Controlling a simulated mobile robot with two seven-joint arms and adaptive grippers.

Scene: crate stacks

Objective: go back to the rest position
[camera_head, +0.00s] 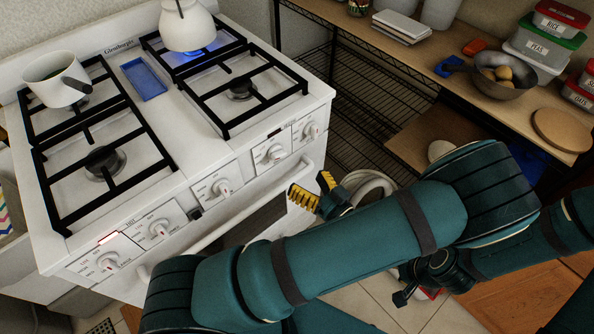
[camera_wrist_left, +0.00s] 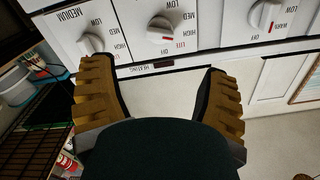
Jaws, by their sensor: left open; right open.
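My left gripper (camera_head: 313,192) has yellow ridged fingers and shows in the head view in front of the stove, partly behind my teal arm. In the left wrist view the left gripper (camera_wrist_left: 160,78) has its two fingers spread wide, with nothing between them. The stove's white front with knobs lies beyond the fingertips. My right gripper (camera_head: 412,286) is a dark shape low in the head view, at the end of the arm from the right. Its fingers are hard to make out, and I see nothing held in it.
The white stove (camera_head: 190,170) has a white kettle (camera_head: 187,28) over a lit blue flame, a white pot (camera_head: 52,88) and a blue tray (camera_head: 143,79). A wooden shelf (camera_head: 480,98) on the right bears a bowl (camera_head: 497,86) and labelled boxes (camera_head: 540,45). Tiled floor lies below.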

